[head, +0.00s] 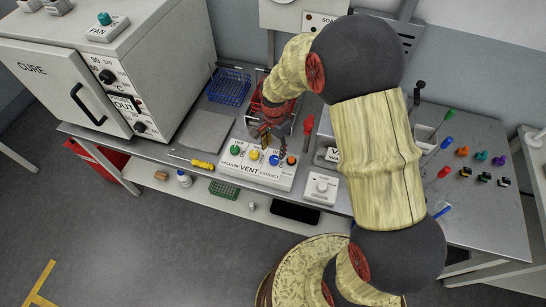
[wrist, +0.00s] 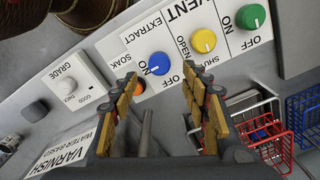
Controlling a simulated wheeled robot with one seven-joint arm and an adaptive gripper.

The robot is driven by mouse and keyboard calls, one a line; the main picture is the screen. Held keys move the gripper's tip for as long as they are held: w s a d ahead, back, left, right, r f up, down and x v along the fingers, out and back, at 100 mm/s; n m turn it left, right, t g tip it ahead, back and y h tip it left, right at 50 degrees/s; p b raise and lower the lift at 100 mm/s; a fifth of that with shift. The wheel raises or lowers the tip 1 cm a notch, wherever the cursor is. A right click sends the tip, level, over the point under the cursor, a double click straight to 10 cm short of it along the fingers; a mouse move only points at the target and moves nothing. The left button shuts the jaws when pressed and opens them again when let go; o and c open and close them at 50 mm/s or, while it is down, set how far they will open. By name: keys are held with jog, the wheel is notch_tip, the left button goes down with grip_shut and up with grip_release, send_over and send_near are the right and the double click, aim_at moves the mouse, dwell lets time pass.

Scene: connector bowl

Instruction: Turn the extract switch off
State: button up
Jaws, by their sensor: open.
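The vent panel (head: 228,163) is a white sloped box on the bench, with a row of green, yellow and blue round knobs. The blue knob (wrist: 158,63) is beside the word EXTRACT, with ON and OFF printed around it; it also shows in the head view (head: 274,160). Its pointer setting is too small to tell. My gripper (wrist: 163,77) is open and empty, with its fingers reaching toward the blue knob, one on each side of it in the wrist view. In the head view my gripper (head: 266,136) hangs just behind and above the panel; contact cannot be told.
The yellow knob (wrist: 203,40) and green knob (wrist: 250,16) are close by, and an orange button (head: 291,160) is at the panel's right end. A GRADE dial box (head: 321,187), blue basket (head: 229,86), red basket (wrist: 271,143) and yellow-handled screwdriver (head: 202,164) are around it.

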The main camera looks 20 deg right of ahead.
aim_at(274, 158)
notch_tip(274, 158, down, 6)
jog(key=shift+f+b, duration=0.2)
jog(key=shift+b, duration=0.2)
jog(key=shift+c, duration=1)
jog(key=c, duration=1)
jog(key=shift+o, duration=0.2)
